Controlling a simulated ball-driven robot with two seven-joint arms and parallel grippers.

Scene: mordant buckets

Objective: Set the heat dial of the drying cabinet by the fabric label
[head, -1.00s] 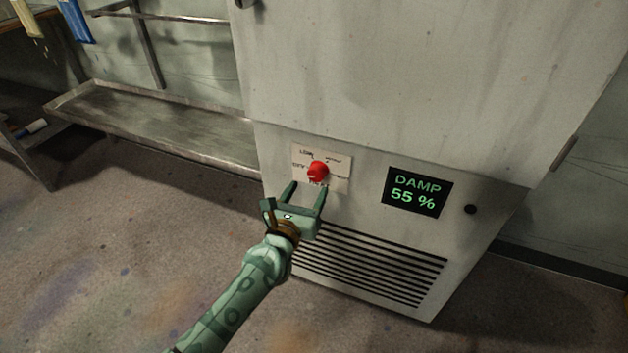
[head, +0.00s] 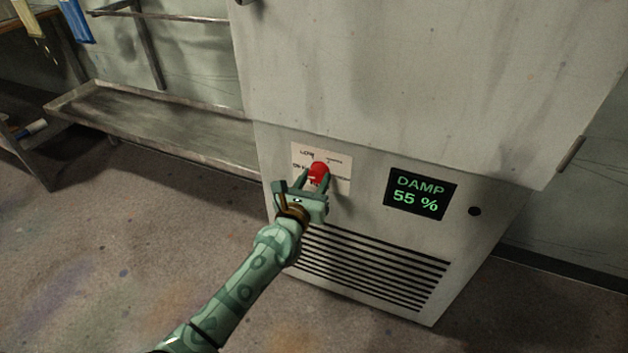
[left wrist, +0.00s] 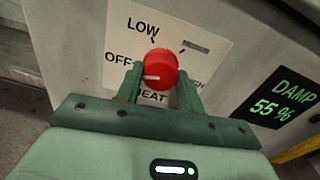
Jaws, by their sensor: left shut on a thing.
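The red heat dial (head: 318,171) is on a pale plate (head: 340,160) low on the drying cabinet (head: 400,90). In the left wrist view the dial (left wrist: 160,70) has a white mark pointing left, roughly toward OFF. LOW is printed above it and HEAT below; a right-hand word is partly hidden. My left gripper (head: 315,182) is shut on the dial, one finger on each side; it also shows in the left wrist view (left wrist: 160,85). No fabric label can be made out. My right gripper is out of view.
A display (head: 418,194) right of the dial reads DAMP 55 %. A black knob (head: 474,211) sits beside it, and a slatted vent (head: 370,268) is below. A metal shelf (head: 150,125) stands left of the cabinet. The floor in front is clear.

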